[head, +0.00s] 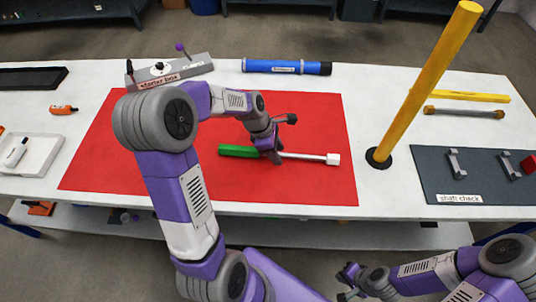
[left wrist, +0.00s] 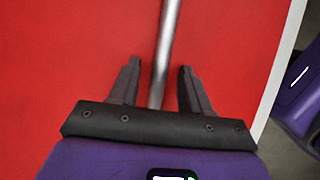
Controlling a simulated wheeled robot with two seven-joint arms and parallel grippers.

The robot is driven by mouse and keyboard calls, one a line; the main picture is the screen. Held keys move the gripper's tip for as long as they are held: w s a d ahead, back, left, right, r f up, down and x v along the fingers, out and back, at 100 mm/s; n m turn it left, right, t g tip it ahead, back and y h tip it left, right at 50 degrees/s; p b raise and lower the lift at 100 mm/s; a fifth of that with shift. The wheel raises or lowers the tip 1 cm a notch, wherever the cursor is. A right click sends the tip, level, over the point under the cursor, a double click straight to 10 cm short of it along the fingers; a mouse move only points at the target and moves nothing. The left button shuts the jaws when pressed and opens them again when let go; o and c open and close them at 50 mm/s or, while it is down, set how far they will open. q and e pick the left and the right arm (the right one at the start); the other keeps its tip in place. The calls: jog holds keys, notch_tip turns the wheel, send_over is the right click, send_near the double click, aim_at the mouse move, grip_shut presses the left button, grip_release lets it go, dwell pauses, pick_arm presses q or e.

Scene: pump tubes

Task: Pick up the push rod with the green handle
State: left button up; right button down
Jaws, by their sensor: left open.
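The push rod lies on the red mat (head: 110,165), with a green handle (head: 238,151) on the left, a silver shaft (head: 305,157) and a white block at the right end. My left gripper (head: 274,157) is over the shaft just right of the green handle. In the left wrist view the silver shaft (left wrist: 166,45) runs between the two open fingers of my left gripper (left wrist: 157,88), with a gap on each side. The handle is outside that view. My right gripper (head: 346,284) is low at the front, away from the rod, its fingers apart and empty.
A yellow post (head: 425,85) on a black base stands right of the mat. A starter box (head: 170,72) and a blue tube (head: 286,67) lie behind it. A dark shaft check mat (head: 440,180) with grey brackets is at right. The mat's front left is clear.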

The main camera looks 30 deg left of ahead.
pick_arm(q)
grip_shut()
jog(key=shift+r, duration=0.1)
